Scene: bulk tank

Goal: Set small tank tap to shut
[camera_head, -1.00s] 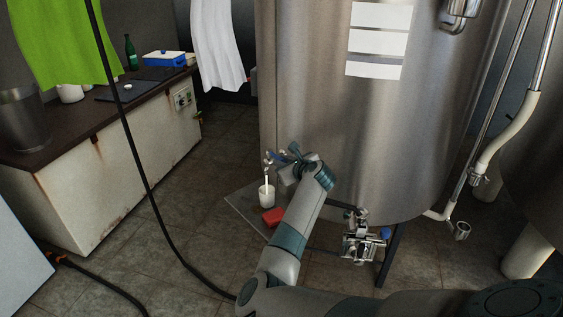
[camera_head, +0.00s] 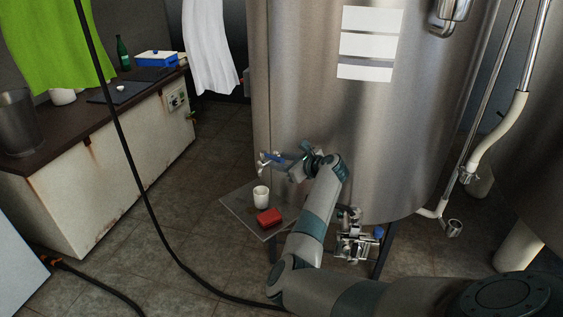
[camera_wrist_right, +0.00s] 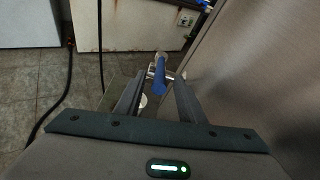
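The small tap (camera_head: 264,165) sits low on the left side of the steel tank (camera_head: 350,130). Its blue lever (camera_head: 278,157) lies roughly level, pointing toward my right gripper (camera_head: 296,167). In the right wrist view the blue lever (camera_wrist_right: 160,84) shows between the two spread fingers of the right gripper (camera_wrist_right: 158,92), with gaps on both sides. No liquid stream shows under the tap. A white cup (camera_head: 261,197) stands below it, partly hidden in the wrist view. My left gripper is in neither view.
A red block (camera_head: 269,217) lies beside the cup on a grey plate (camera_head: 238,208). A metal valve fitting (camera_head: 355,243) hangs under the tank, right of my arm. A black hose (camera_head: 150,200) crosses the floor at left, before a rusty counter (camera_head: 120,150).

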